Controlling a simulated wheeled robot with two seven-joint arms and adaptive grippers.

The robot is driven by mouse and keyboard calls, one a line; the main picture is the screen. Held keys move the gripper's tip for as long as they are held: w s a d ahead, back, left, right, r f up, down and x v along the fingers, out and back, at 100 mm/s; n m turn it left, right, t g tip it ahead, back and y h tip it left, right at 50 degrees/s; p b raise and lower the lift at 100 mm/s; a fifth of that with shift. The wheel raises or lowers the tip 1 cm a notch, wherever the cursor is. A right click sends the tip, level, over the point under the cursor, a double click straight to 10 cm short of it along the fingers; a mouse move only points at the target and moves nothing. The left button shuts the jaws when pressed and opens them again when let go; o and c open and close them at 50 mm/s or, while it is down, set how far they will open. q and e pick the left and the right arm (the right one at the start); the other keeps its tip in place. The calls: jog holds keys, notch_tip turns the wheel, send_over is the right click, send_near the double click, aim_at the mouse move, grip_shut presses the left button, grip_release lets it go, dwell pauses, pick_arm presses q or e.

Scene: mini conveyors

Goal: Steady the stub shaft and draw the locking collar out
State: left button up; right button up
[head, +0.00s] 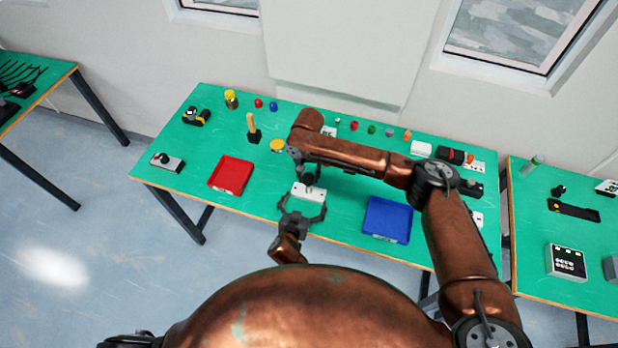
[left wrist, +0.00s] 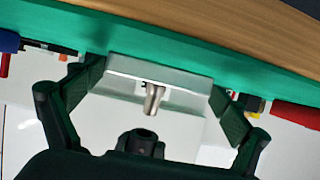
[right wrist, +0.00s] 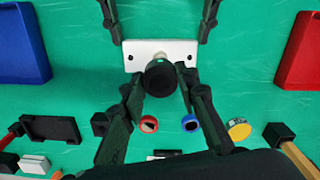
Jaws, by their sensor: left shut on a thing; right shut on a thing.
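A white block (head: 309,192) stands on the green table with a short metal stub shaft (left wrist: 153,99) on it. My left gripper (head: 303,207) is shut on the block, with a finger at each end, as the left wrist view (left wrist: 157,100) shows. My right gripper (right wrist: 159,72) is shut on the black round locking collar (right wrist: 160,79), over the block. In the left wrist view the shaft's end is bare. A dark round piece with a hole faces it there, apart from it; I cannot tell for certain that it is the collar. The collar is hard to see in the head view.
A red tray (head: 231,175) lies left of the block and a blue tray (head: 388,220) lies to its right. A yellow round piece (head: 277,146) and a wooden-handled tool (head: 252,128) stand behind. Several small parts line the back edge. The table's front edge is close.

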pick_arm(q)
jog(key=shift+s+a+f, duration=0.15)
jog(key=shift+f, duration=0.3)
jog(key=o, duration=1)
jog(key=shift+o, duration=0.5)
jog(key=shift+r, duration=0.1)
jog(key=shift+r, duration=0.15)
jog(key=v, duration=1.1)
jog(key=shift+s+r, duration=0.15)
jog(key=shift+s, duration=0.15)
jog(key=shift+a, duration=0.15)
